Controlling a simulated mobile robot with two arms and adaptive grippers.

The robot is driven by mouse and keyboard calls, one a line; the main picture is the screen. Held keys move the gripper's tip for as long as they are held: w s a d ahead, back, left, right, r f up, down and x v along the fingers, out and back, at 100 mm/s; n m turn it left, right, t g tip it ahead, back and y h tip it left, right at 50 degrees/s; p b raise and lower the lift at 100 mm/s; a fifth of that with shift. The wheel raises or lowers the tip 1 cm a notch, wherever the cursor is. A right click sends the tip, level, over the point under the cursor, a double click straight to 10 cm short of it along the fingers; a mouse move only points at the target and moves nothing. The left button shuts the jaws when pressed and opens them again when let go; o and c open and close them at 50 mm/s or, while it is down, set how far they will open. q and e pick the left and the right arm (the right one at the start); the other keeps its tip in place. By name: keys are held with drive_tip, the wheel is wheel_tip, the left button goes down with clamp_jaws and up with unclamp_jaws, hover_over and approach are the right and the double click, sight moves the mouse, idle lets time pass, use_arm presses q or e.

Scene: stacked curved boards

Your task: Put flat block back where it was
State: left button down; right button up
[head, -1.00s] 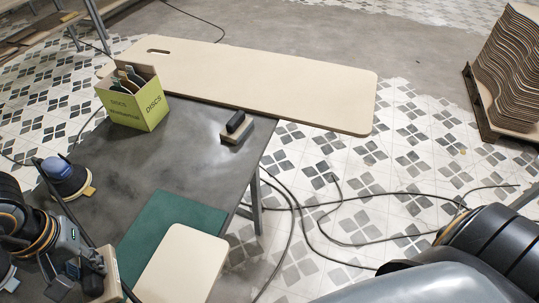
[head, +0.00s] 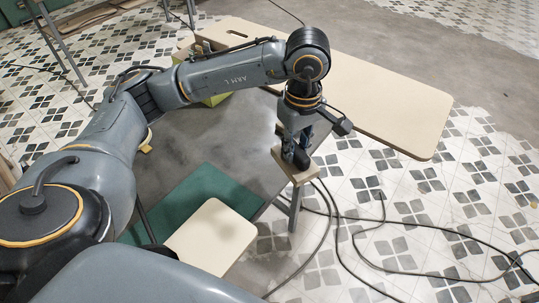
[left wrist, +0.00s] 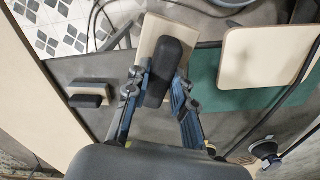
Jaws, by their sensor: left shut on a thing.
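My left gripper (head: 297,150) is shut on the black grip of a flat beige block (head: 281,168). In the head view it is held near the table's right edge. In the left wrist view the gripper (left wrist: 158,85) closes around the black grip, with the beige block (left wrist: 148,42) extending past it. A second, similar block (left wrist: 85,101) with a dark grip lies on the table, left of my gripper in that view. It is hidden behind my gripper and arm in the head view. My right gripper is not in view.
A green mat (head: 190,190) with a pale square board (head: 212,236) lies at the table's near end. A long pale board (head: 400,110) lies across the far end and overhangs. A green box (head: 217,99) is mostly hidden by my arm. Cables (head: 375,222) lie on the floor.

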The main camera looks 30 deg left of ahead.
use_arm(q)
drive_tip(key=n, duration=0.1)
drive_tip(key=w+n, duration=0.1)
drive_tip(key=n, duration=0.2)
drive_tip(key=shift+w+a+r, duration=0.25)
drive_tip(key=shift+w+r, duration=0.1)
drive_tip(key=shift+r, duration=0.05)
drive_tip(key=shift+w+a+n, duration=0.15)
drive_tip(key=shift+a+n, duration=0.15)
drive_tip(key=w+a+f+p, duration=0.1)
drive_tip(key=a+f+p, duration=0.1)
drive_tip(key=a+f, duration=0.2)
drive_tip(key=w+a+f+p, duration=0.2)
drive_tip(key=a+f+p, duration=0.1)
drive_tip(key=a+f, duration=0.1)
drive_tip(key=w+a+f+p, duration=0.2)
drive_tip(key=a+f, duration=0.2)
drive_tip(key=shift+a+f, duration=0.2)
drive_tip(key=shift+f, duration=0.25)
